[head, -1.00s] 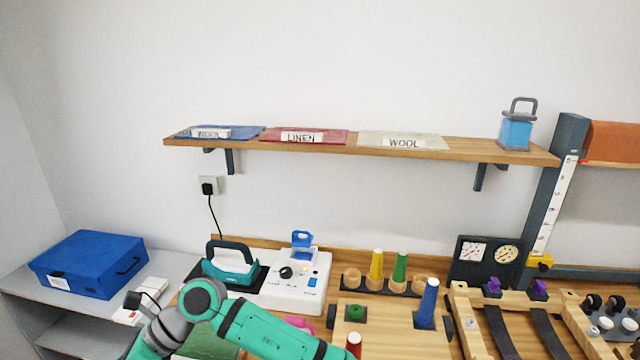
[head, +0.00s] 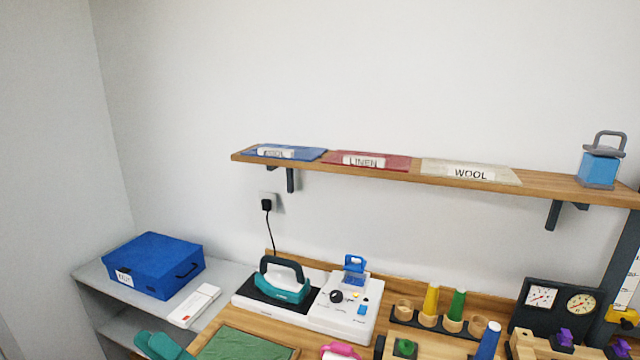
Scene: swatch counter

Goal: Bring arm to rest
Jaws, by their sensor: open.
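A small part of my teal arm shows at the bottom left of the head view, in front of the grey shelf unit. My gripper is outside the picture, so what it is near cannot be seen. The wooden counter (head: 232,342) runs along the bottom, with a green cloth (head: 245,345) lying on it near the arm.
A teal iron (head: 284,281) sits on a white station with a knob. A blue case (head: 153,265) and a white box (head: 194,305) stand on the grey shelf unit (head: 92,272). A wall shelf (head: 400,172) holds swatches and a blue lantern-like object (head: 600,167).

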